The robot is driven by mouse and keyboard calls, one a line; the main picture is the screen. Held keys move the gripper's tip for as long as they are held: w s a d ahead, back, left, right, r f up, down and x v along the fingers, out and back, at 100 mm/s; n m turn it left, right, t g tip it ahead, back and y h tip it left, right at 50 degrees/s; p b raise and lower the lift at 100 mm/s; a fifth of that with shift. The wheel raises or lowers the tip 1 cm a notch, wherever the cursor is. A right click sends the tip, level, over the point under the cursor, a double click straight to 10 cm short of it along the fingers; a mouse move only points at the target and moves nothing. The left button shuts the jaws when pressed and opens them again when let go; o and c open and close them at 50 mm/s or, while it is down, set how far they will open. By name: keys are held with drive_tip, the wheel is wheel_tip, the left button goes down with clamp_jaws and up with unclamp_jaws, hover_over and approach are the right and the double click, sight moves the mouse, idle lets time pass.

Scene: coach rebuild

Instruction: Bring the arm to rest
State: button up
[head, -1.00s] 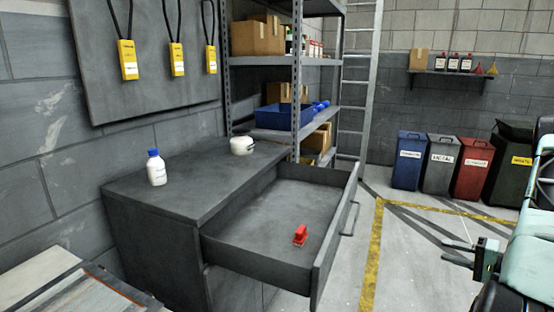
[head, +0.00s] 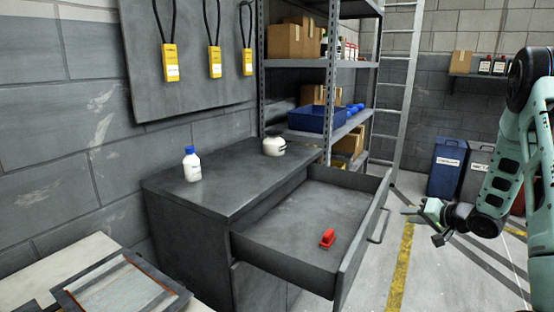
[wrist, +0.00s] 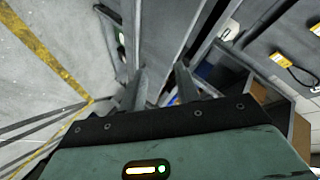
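My gripper (head: 411,210) is at the right in the head view, just right of the open drawer's front in the picture and pointing left. In the wrist view its two fingers (wrist: 160,88) stand apart with nothing between them, so it is open and empty. My arm rises at the right edge of the head view. The grey drawer (head: 290,262) is pulled out of the dark cabinet (head: 185,230). A red object (head: 327,239) lies in the drawer.
A white bottle with a blue cap (head: 192,166) and a white round container (head: 273,146) stand on the cabinet. Behind are a shelf unit (head: 325,63), a ladder (head: 397,90) and bins (head: 447,168). Open floor with a yellow line (head: 402,262) lies right of the drawer.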

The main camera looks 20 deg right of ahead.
drive_tip(key=w+a+r+n, duration=0.1)
drive_tip(key=w+a, duration=0.1)
drive_tip(key=a, duration=0.2)
drive_tip(key=w+a+r+n+g, duration=0.1)
drive_tip(key=w+a+r, duration=0.1)
drive_tip(key=a, duration=0.2)
drive_tip(key=w+a+r, duration=0.1)
drive_tip(key=w+a, duration=0.1)
drive_tip(key=a, duration=0.2)
drive_tip(key=shift+r+n+g+p, duration=0.3)
drive_tip(key=shift+r+n+p, duration=0.05)
drive_tip(key=shift+r+n, duration=0.05)
drive_tip(key=s+a+r+n+g+p, duration=0.1)
drive_tip(key=s+a+r+n+g, duration=0.1)
drive_tip(key=a, duration=0.7)
drive_tip(key=s+a+r+n+g, duration=0.1)
drive_tip(key=a+r+n, duration=0.1)
drive_tip(key=a, duration=0.6)
drive_tip(key=s+a+r+n+g, duration=0.2)
drive_tip(key=s+a+n+g, duration=0.2)
drive_tip(key=s+a, duration=0.9)
drive_tip(key=s+a+r+n+g, duration=0.1)
drive_tip(key=s+a+n+g, duration=0.1)
drive_tip(key=s, duration=0.7)
drive_tip(key=s+a+r+n+g+h+p, duration=0.1)
drive_tip(key=s+a+n, duration=0.2)
drive_tip(key=s, duration=0.6)
drive_tip(key=shift+a+r+g+p, duration=0.15)
drive_tip(key=shift+a+g+p, duration=0.2)
drive_tip(key=shift+a, duration=0.6)
